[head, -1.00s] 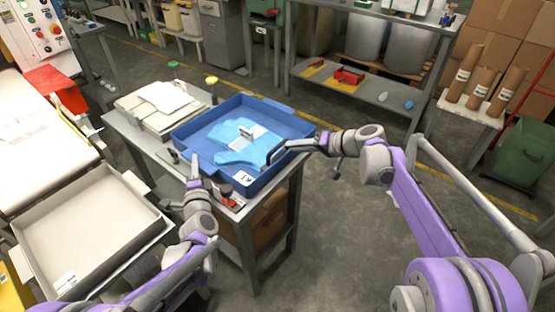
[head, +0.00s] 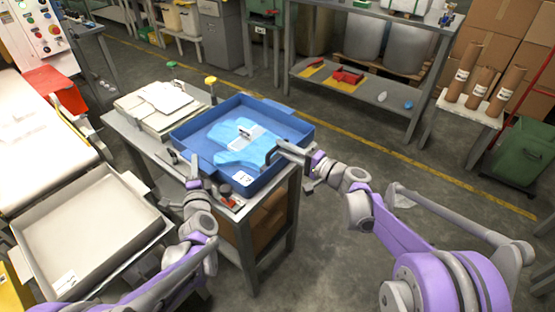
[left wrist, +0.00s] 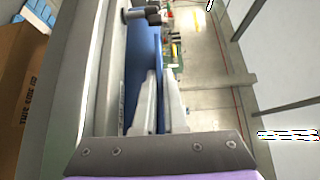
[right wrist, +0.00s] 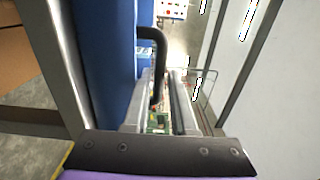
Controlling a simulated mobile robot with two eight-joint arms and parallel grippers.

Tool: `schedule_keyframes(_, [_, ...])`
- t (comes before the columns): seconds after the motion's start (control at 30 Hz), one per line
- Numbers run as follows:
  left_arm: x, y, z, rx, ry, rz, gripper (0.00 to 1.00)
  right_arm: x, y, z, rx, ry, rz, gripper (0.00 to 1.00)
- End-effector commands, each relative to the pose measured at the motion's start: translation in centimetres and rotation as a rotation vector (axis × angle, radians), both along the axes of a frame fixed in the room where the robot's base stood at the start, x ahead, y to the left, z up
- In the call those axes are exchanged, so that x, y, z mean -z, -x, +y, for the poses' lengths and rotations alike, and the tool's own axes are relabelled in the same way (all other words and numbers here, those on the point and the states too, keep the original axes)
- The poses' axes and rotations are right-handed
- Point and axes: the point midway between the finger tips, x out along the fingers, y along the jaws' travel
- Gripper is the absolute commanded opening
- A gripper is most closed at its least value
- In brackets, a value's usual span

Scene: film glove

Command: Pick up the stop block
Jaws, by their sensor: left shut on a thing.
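A blue tray (head: 292,122) stands on the grey table. Inside it lies pale blue film (head: 238,155) with a small whitish block (head: 245,131), which may be the stop block; I cannot be sure. My left gripper (head: 191,160) is at the tray's near left side. In the left wrist view its fingers (left wrist: 160,85) are close together with the blue wall (left wrist: 143,60) between them. My right gripper (head: 283,150) is open at the tray's right side. In the right wrist view its fingers (right wrist: 165,90) are beside a black bent handle (right wrist: 152,40); their contact is unclear.
A red fitting (head: 229,201) sits at the table's front edge. An empty pale tray (head: 85,225) is at lower left.

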Motion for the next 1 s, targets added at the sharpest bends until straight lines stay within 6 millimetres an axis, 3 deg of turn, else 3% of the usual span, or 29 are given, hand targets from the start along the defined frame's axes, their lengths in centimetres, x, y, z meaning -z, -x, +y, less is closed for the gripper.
schedule_keyframes(0.4, [0.0, 0.0, 0.0, 0.001, 0.0, 0.001, 0.0, 0.2, -2.9, 3.9, -0.003, 0.001, -0.001, 0.25])
schedule_keyframes(0.67, [0.0, 0.0, 0.0, 0.001, 0.0, 0.001, 0.0, 0.2, -3.3, 4.2, -0.001, 0.001, -0.001, 0.25])
schedule_keyframes(0.8, [0.0, 0.0, 0.0, 0.001, 0.0, 0.001, 0.0, 0.2, -3.3, 4.1, -0.001, 0.001, 0.0, 0.01])
schedule_keyframes(1.0, [0.0, 0.0, 0.0, 0.001, 0.0, 0.001, 0.0, 0.2, -3.3, 4.1, -0.001, 0.002, -0.001, 0.0])
